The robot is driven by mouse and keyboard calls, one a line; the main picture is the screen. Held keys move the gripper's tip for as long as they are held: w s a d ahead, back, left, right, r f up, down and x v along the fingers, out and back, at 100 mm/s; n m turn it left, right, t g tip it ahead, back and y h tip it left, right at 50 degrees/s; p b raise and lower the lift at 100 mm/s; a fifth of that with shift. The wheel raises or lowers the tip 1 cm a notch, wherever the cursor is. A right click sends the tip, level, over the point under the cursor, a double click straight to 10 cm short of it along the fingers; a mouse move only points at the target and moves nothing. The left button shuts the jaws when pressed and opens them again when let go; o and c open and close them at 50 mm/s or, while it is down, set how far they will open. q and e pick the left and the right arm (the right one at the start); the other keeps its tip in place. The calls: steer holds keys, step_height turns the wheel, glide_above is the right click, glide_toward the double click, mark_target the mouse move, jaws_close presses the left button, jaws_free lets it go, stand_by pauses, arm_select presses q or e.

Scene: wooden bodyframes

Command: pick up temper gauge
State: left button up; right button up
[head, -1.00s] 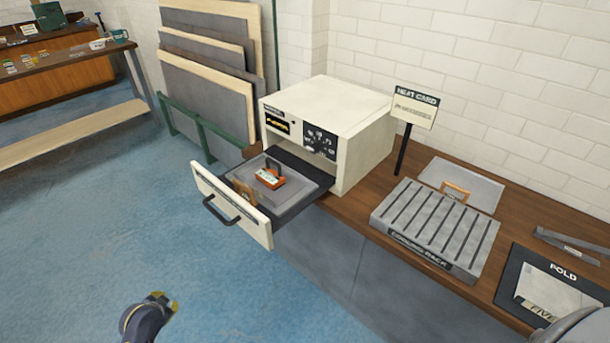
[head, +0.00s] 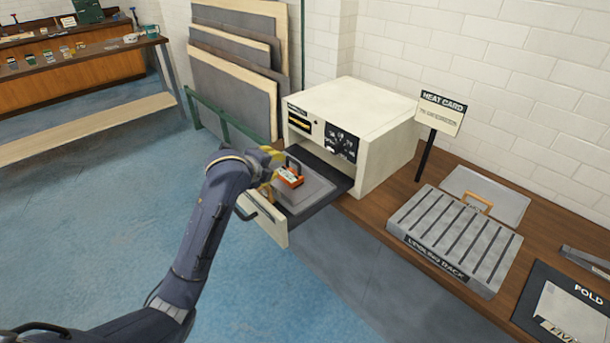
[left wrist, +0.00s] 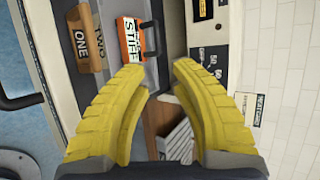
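A small orange block with a white label and a dark handle (head: 290,179), which looks like the temper gauge, sits on the grey tray in the oven's open drawer. It also shows in the left wrist view (left wrist: 130,41), its label partly readable, just left of and beyond the fingertips. My left gripper (head: 268,165) is over the drawer's front left part, close to the orange block. In the left wrist view its yellow fingers (left wrist: 158,72) are apart with nothing held between them. My right gripper is not in view.
The cream oven (head: 360,125) stands on the wooden bench, its drawer front (head: 270,228) pulled out. A wooden piece marked ONE and TWO (left wrist: 86,38) is beside the orange block. A slotted grey rack (head: 455,238) and a heat card sign (head: 441,112) are right of the oven.

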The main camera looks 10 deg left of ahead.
mark_target(293, 161)
arm_select(q)
steer(key=x, duration=1.1)
steer(key=shift+w+f, duration=0.15)
steer(key=shift+w, duration=0.1)
steer(key=shift+x, duration=2.6)
steer(key=shift+s+f, duration=0.1)
jaws_close()
